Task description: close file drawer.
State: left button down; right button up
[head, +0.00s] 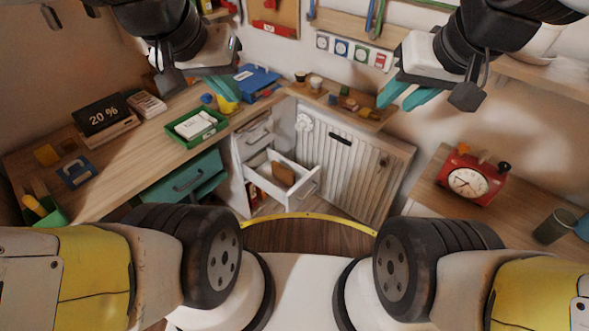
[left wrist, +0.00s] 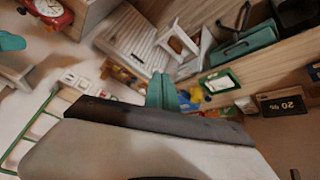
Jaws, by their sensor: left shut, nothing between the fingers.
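A white drawer (head: 296,183) stands pulled out of a white cabinet below the corner of the desk, with a brown item inside. It also shows in the left wrist view (left wrist: 178,42). A teal drawer (head: 187,180) under the left desk also sticks out; it shows in the left wrist view (left wrist: 243,46). No label shows which one is the file drawer. My left gripper (head: 234,84) is high above the desk, apart from both drawers; its teal fingers are together and empty in the left wrist view (left wrist: 161,90). My right gripper (head: 404,95) is raised at the right, fingers apart and empty.
The desk (head: 130,160) holds a green tray (head: 198,126), a blue case (head: 257,80) and a "20 %" sign (head: 102,115). A slatted white panel (head: 345,165) stands right of the drawer. A red clock (head: 468,180) sits on the right table. Some floor (head: 310,235) is clear.

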pick_arm(q)
jog(key=w+d+f+m+g+y, duration=0.3)
jog(key=w+f+m, duration=0.1)
jog(key=w+f, duration=0.7)
jog(key=w+d+f+m+g+y, duration=0.25)
jog(key=w+f+m, duration=0.25)
jog(key=w+f, duration=0.55)
jog(key=w+d+f+m+y, duration=0.1)
jog(key=w+d+f+m, duration=0.1)
jog(key=f, duration=0.6)
jog(key=w+d+f+m+y, duration=0.2)
jog(key=f, duration=0.5)
jog(key=m+t+y, duration=0.2)
jog(key=m+t, duration=0.3)
jog(key=m, duration=0.6)
send_near(290, 198)
jog(key=shift+h, duration=0.25)
jog(key=x, duration=0.4)
jog(key=shift+s+a+f, duration=0.15)
jog(key=shift+a+f, duration=0.15)
jog(key=shift+w+a, duration=0.4)
jog(key=shift+a, duration=0.1)
